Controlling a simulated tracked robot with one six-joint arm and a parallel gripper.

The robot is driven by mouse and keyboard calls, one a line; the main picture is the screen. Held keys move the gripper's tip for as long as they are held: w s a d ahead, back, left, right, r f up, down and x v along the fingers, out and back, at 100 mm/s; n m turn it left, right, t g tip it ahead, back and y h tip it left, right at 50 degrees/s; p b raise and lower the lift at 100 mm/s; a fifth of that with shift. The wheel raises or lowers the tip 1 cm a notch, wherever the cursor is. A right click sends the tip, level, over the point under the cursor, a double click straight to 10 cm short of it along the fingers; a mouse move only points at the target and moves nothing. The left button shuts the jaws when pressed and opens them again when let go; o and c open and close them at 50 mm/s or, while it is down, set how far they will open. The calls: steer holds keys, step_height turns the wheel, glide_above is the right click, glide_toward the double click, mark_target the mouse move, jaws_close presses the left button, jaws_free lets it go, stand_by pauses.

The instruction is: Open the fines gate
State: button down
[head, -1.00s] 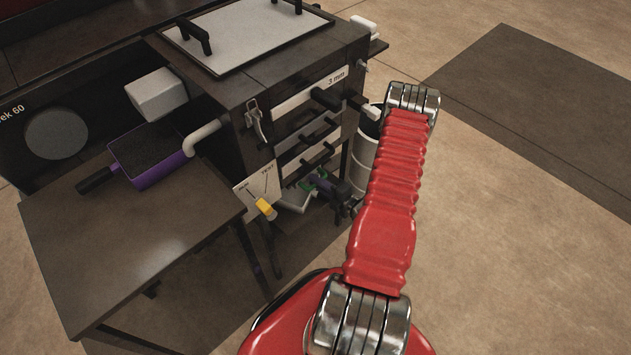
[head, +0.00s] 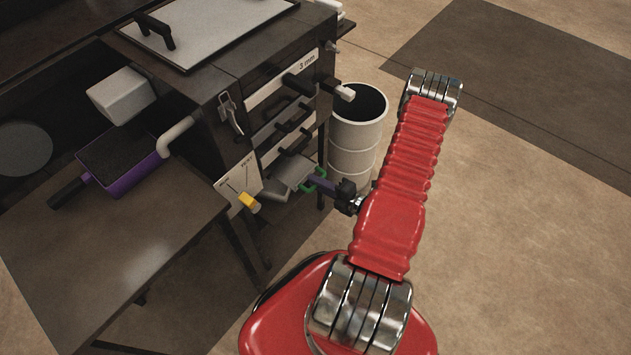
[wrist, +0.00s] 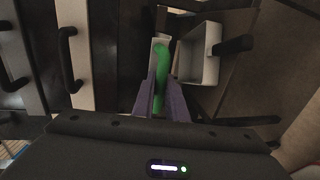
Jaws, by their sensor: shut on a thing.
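The fines gate seems to be the grey piece (head: 292,172) low on the front of the dark press, below the black-handled drawers, with a green handle (wrist: 160,75). My gripper (head: 314,182) is at this handle, low beside the press. In the wrist view its two purple fingers (wrist: 160,84) are shut on the green handle, one on each side. The handle's far end runs up to a pale part. How far the gate stands open is hard to tell.
A white drum (head: 355,140) stands right of the press. A yellow-tipped lever (head: 247,200) sits on the label plate left of my gripper. A light box (wrist: 198,55) with a dark handle is right of my fingers. A purple tray (head: 125,165) lies on the table. Floor at right is clear.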

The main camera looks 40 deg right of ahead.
steer(key=shift+f, duration=0.15)
steer(key=c, duration=2)
jaws_free()
steer(key=shift+c, duration=0.2)
steer(key=v, duration=1.3)
steer(key=shift+s, duration=0.35)
